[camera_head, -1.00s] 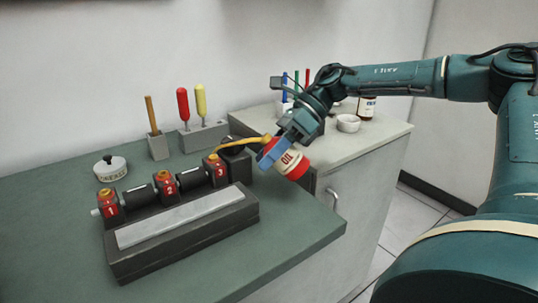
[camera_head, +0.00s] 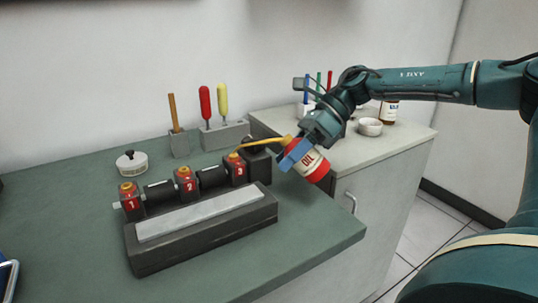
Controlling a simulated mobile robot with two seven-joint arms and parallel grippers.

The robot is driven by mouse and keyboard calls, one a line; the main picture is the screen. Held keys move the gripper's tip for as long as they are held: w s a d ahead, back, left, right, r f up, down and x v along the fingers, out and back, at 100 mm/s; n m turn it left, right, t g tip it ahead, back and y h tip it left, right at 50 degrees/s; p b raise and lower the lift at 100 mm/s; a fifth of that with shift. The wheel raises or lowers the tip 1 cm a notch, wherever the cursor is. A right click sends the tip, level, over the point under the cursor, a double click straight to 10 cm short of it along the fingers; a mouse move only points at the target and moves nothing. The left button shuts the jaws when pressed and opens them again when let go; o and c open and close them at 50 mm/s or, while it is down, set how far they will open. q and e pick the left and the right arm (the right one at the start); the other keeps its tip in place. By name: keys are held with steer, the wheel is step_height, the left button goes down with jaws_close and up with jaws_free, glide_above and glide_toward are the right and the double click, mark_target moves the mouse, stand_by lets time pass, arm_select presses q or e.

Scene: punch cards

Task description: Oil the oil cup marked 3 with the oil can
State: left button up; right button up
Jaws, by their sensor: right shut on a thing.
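The oil cup marked 3 (camera_head: 236,170) is a red block with a yellow top. It stands at the right end of a dark shaft, in a row with the cups marked 2 (camera_head: 186,182) and 1 (camera_head: 131,201). My right gripper (camera_head: 295,153) is shut on the red and white oil can (camera_head: 311,165), which is tilted. The can's yellow spout (camera_head: 262,142) points left, with its tip just above cup 3; whether it touches cannot be told. My left gripper is not in view.
A dark block with a pale strip (camera_head: 200,214) lies in front of the cups. A grease tin (camera_head: 131,162) and holders with a wooden-handled tool (camera_head: 174,112) and red and yellow handles (camera_head: 205,103) stand behind. A white bowl (camera_head: 370,127) and brown bottle (camera_head: 389,112) are on the right cabinet.

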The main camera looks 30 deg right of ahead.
mark_target(290, 139)
steer(key=shift+r, duration=0.1)
steer(key=shift+r+p, duration=0.85)
steer(key=shift+r, duration=1.1)
